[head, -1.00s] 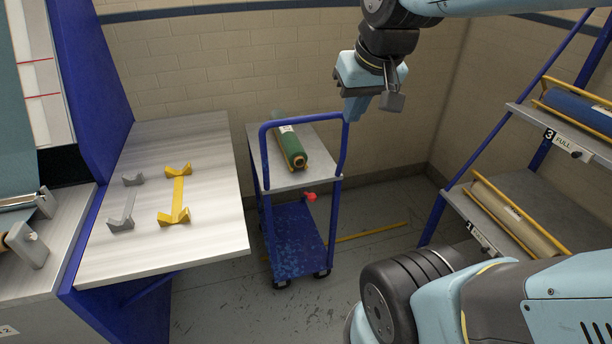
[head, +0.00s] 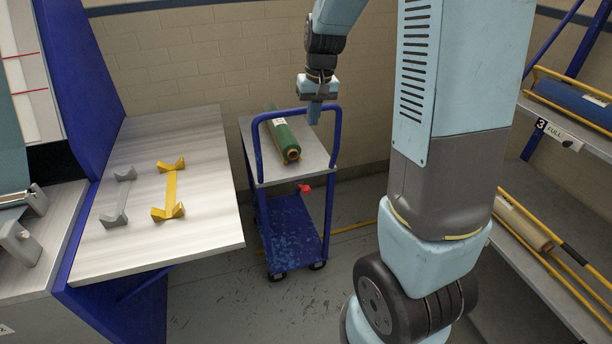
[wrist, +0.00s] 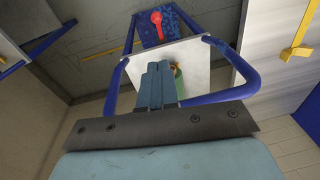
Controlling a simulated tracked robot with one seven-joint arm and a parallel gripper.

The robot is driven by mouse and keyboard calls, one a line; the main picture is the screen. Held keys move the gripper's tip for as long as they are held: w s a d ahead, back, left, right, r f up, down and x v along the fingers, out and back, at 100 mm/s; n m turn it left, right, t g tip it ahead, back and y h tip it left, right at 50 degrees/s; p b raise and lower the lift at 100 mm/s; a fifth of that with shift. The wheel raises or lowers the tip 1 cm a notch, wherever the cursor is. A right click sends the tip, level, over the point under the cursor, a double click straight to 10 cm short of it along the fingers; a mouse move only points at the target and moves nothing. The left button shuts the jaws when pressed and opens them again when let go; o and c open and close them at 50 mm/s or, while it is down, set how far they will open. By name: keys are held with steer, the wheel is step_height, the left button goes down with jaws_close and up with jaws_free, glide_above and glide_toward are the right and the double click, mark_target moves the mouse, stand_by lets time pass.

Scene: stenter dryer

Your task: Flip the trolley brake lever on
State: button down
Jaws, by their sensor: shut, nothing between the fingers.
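The trolley (head: 290,228) is a blue two-deck cart with a grey top deck and a blue push handle. Its red brake lever (head: 304,188) shows below the top deck at the front right; in the wrist view the lever (wrist: 156,18) shows beyond the top deck, over the blue lower deck. I cannot tell its exact setting. My gripper (head: 314,113) points down above the right side of the trolley, by the handle's top corner. Its fingers (wrist: 158,84) are together and empty, apart from the lever.
A green roll (head: 282,137) lies on the trolley's top deck. A steel table (head: 140,225) with grey and yellow cradles stands left. A rack (head: 550,175) with a blue roll and a beige roll stands right. Bare floor lies in front of the trolley.

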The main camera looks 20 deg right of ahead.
mark_target(303, 188)
steer(key=w+f, duration=0.1)
steer(key=f, duration=0.1)
steer(key=shift+w+d+f, duration=0.15)
steer(key=shift+w+f, duration=0.2)
steer(key=shift+w, duration=0.05)
steer(key=f, duration=0.6)
steer(key=a+f, duration=0.1)
steer(key=f, duration=0.6)
steer(key=w+f, duration=0.1)
steer(key=f, duration=0.6)
steer(key=shift+a, duration=0.3)
